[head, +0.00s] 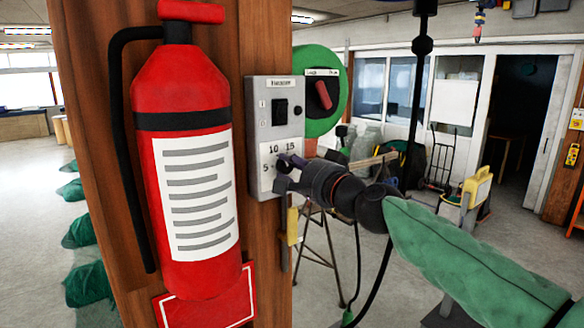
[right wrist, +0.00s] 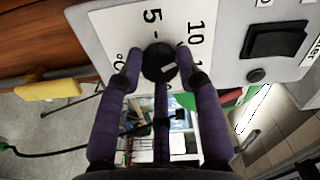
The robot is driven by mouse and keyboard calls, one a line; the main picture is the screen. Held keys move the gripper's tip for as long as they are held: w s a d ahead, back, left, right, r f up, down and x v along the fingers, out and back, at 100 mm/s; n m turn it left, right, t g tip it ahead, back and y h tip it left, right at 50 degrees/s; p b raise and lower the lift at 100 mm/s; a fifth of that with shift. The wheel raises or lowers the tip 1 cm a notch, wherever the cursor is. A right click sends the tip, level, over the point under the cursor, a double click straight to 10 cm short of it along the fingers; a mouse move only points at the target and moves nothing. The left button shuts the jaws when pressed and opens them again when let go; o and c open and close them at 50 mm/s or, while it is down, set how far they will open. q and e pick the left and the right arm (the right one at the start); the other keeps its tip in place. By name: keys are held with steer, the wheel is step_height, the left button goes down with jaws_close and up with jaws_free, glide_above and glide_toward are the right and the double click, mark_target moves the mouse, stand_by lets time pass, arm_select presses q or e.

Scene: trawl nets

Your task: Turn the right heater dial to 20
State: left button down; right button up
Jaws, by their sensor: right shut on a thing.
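The heater control box (head: 263,115) is a grey panel on the side of a wooden post. Its lower white plate (head: 268,150) carries the numbers 5, 10 and 15; no 20 is readable. The small black dial (right wrist: 158,62) sits on this plate, and in the head view it is mostly hidden by my gripper. My right gripper (head: 286,170) is at the plate, and in the right wrist view its dark purple fingers close around the dial from either side. A pale mark shows on the dial, but its setting is unclear. My left gripper is not in view.
A red fire extinguisher (head: 188,150) hangs on the post close left of the box. A black rocker switch (head: 280,112) is above the dial. Behind is a green round housing with a red rotary handle (head: 324,95). A yellow tag (head: 292,225) hangs below the box.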

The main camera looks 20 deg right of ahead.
steer(key=m+p, duration=0.1)
steer(key=m, duration=0.5)
steer(key=shift+m, duration=0.3)
steer(key=m+p, duration=0.1)
steer(key=m, duration=0.4)
steer(key=m+p, duration=0.1)
steer(key=m, duration=0.4)
steer(key=shift+m, duration=0.4)
steer(key=m+p, duration=0.1)
steer(key=m, duration=0.4)
steer(key=shift+f+m, duration=0.1)
steer(key=shift+m, duration=0.2)
steer(key=o, duration=1.2)
steer(key=shift+w, duration=0.1)
steer(key=shift+c, duration=0.2)
steer(key=v, duration=1.2)
